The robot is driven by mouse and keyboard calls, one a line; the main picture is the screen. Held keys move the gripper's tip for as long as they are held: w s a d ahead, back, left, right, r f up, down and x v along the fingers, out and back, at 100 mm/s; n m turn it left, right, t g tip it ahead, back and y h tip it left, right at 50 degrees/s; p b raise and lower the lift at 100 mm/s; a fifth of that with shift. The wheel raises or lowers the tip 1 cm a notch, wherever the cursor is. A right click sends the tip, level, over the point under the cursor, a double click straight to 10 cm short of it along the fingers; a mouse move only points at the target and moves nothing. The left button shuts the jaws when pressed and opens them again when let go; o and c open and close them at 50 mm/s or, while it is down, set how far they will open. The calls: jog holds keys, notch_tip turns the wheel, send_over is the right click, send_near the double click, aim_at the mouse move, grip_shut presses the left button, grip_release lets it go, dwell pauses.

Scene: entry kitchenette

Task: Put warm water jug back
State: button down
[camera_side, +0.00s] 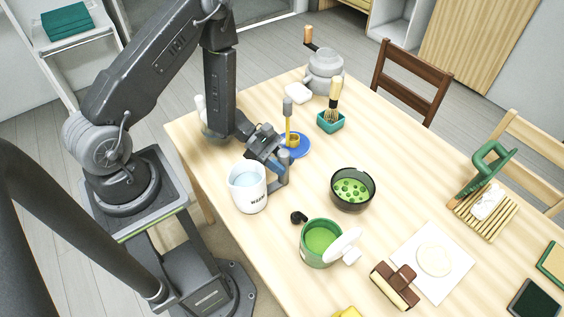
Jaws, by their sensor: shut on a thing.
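The warm water jug (247,196) is a white, open-topped vessel with "WARM" lettered on its front and pale water inside. It stands upright near the table's left edge, and from this angle I cannot tell whether its base touches the wood. My gripper (279,178) is at the jug's right side, shut on its grey handle (283,170). The fingers partly hide the handle.
Behind my gripper is a blue dish (296,145) with a yellow scoop. To the right are a dark bowl (353,189) with green contents and a green tin (320,243) with a white lid leaning on it. A small black item (298,217) lies between jug and tin.

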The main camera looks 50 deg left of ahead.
jog(key=shift+f, duration=0.1)
jog(key=c, duration=0.8)
grip_release()
jog(key=shift+a+r, duration=0.15)
jog(key=shift+r, duration=0.05)
jog(key=v, duration=1.2)
jog(key=s+d+r+m+g+y, duration=0.1)
jog(key=d+r+m+g+y, duration=0.5)
jog(key=r+m, duration=0.65)
jog(key=s+d+r+m+t+y, duration=0.1)
jog(key=s+r+m+t+y, duration=0.1)
jog(key=r, duration=0.3)
jog(key=s+d+r+m+t+y, duration=0.1)
jog(key=s+d+r+m+t, duration=0.1)
jog(key=s+r+m, duration=0.2)
jog(key=s+d+r+m+t+y, duration=0.1)
jog(key=s+r+m+t+y, duration=0.1)
jog(key=r, duration=0.4)
jog(key=shift+s+d+r+m+t+y, duration=0.1)
jog(key=shift+s+d+m+t+y, duration=0.1)
jog(key=shift+s+m, duration=0.25)
jog(key=shift+s+d+r+m+t+y, duration=0.1)
jog(key=shift+s+m+t, duration=0.1)
jog(key=shift+s+m, duration=0.25)
